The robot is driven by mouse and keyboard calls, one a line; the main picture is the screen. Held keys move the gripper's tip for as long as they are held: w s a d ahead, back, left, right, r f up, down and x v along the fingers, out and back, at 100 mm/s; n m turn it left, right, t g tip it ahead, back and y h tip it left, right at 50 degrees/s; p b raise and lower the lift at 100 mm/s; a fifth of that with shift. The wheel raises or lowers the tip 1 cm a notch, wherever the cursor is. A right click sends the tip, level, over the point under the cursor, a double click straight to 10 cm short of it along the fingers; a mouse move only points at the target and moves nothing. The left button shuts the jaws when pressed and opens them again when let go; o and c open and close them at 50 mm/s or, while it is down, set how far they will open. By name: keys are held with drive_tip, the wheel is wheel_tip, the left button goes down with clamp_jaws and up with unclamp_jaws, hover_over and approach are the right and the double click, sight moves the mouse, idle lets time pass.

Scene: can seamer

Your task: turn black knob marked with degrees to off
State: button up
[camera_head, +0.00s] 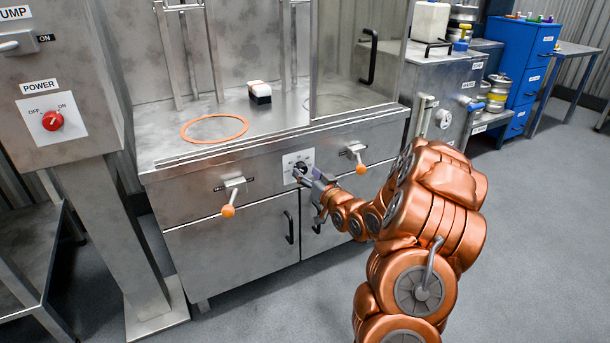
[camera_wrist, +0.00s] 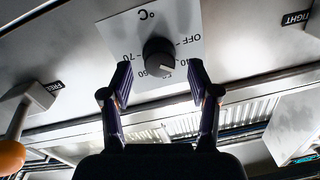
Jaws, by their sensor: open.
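The black knob (camera_wrist: 159,57) sits on a white plate (camera_wrist: 185,22) marked °C, with OFF and numbers such as 70 and 60 printed around it. A light pointer line shows on the knob's lower right side, and the exact mark it faces is hard to read. In the head view the knob (camera_head: 300,168) is on the steel cabinet front, partly hidden by my gripper. My gripper (camera_wrist: 160,80) is open, with one finger on each side just below the knob. I cannot tell whether either finger touches it.
Levers with orange ball ends (camera_head: 228,210) and (camera_head: 361,169) stick out on both sides of the knob. Cabinet doors with black handles (camera_head: 289,227) lie below. A red power switch (camera_head: 52,121) is at the left. The floor (camera_head: 535,215) at right is clear.

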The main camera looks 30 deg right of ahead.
drive_tip(key=shift+w, duration=0.8)
drive_tip(key=shift+c, duration=0.3)
drive_tip(key=c, duration=1.1)
drive_tip(key=n, duration=0.4)
drive_tip(key=shift+f+n+b, duration=0.1)
drive_tip(key=shift+n+b, duration=0.2)
drive_tip(key=shift+b, duration=0.1)
drive_tip(key=n+b, duration=0.1)
drive_tip(key=n, duration=0.4)
drive_tip(key=shift+b, duration=0.3)
